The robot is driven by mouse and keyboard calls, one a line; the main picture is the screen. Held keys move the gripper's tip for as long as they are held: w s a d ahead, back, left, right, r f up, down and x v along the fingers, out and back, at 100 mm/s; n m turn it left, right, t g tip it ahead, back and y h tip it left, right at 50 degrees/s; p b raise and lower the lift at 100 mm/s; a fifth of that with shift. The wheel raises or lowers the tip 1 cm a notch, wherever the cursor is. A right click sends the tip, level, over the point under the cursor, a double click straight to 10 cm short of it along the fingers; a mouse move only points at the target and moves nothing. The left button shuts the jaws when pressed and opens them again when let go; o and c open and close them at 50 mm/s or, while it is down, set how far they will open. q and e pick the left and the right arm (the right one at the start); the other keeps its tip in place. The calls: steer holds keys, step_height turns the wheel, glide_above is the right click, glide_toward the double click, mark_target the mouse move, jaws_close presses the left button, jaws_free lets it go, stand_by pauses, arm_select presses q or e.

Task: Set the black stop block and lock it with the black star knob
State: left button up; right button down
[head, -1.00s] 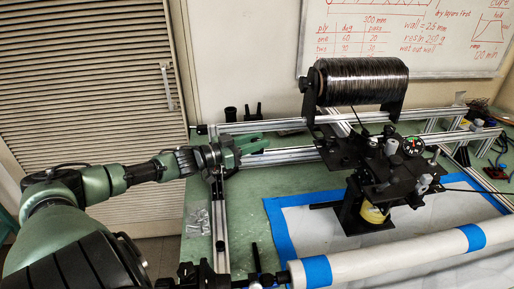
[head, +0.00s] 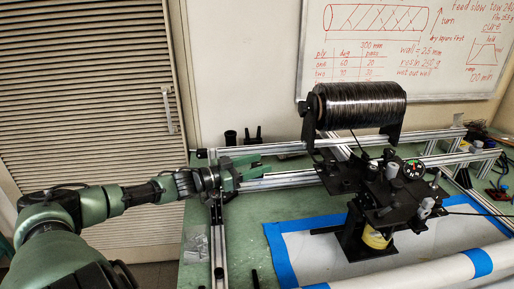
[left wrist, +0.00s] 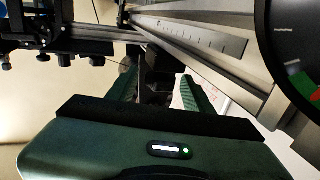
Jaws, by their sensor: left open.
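My left gripper (head: 258,167) is at the left end of the aluminium rails in the head view, its green fingers apart and pointing right. In the left wrist view the open fingers (left wrist: 157,92) flank a dark piece (left wrist: 155,70) beside a rail with a scale (left wrist: 195,35). I cannot tell whether this piece is the stop block, or whether the fingers touch it. The black star knob cannot be made out surely in either view. My right gripper is not in view.
A black tow spool (head: 360,105) stands above the rails. A black carriage with a small dial (head: 413,169) and knobs sits to the right of the gripper. A white tube with blue tape (head: 480,262) crosses the front right. The green table (head: 232,235) is mostly clear at left.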

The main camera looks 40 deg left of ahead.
arm_select(q)
step_height(320, 180, up, 9)
steer(key=p, duration=0.3)
steer(key=shift+d+r, duration=0.1)
steer(key=shift+r, duration=0.05)
step_height(320, 180, up, 10)
steer(key=r+p, duration=0.1)
steer(key=p, duration=0.7)
glide_above(257, 164)
steer(key=shift+f, duration=0.25)
